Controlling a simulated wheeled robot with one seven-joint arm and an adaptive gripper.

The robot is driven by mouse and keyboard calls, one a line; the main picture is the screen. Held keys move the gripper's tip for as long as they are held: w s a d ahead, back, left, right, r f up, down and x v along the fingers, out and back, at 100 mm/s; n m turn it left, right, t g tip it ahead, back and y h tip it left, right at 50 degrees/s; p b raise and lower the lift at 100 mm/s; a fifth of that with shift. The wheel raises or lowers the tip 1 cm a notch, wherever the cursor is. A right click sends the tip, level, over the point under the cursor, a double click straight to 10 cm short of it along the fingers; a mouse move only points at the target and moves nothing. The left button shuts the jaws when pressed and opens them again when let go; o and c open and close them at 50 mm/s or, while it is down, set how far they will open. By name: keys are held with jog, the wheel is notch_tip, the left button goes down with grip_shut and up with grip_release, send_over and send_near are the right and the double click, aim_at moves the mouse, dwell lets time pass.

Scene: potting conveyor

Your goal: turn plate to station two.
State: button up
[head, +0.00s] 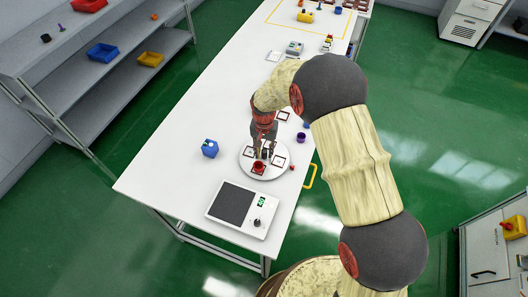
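The plate (246,161) is a white round disc on the long white table, close to its right edge. It bears several dark-outlined square marks, and a small red cup (259,166) stands at its near side. My gripper (264,151) points down over the middle of the plate, just behind the red cup. Its fingers are small and dark here, and part of the plate's far side is hidden behind them. I cannot tell whether the fingers touch anything or how far apart they are.
A white device with a dark pad (235,204) lies in front. A yellow handle (311,176) juts from the table's right edge. The table's left side is clear.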

aim_at(264, 151)
notch_tip(264, 151, up, 11)
jog(key=shift+r, duration=0.2)
dwell(0.7)
jog(key=s+d+r+n+t+b, duration=0.1)
jog(key=s+d+r+t, duration=0.1)
jog(key=s+d+r, duration=0.4)
jog(key=s+d+r+t+b, duration=0.1)
jog(key=s+d+r, duration=0.5)
jog(key=s, duration=0.7)
jog(key=s+d+r+n+t+b, duration=0.1)
jog(key=s+d+r+t+b, duration=0.1)
jog(key=s+d+r, duration=0.4)
jog(key=s+b, duration=0.1)
jog(key=s, duration=0.3)
jog(key=shift+s+r+n+t, duration=0.2)
jog(key=shift+r+n+t, duration=0.1)
jog(key=shift+r, duration=0.05)
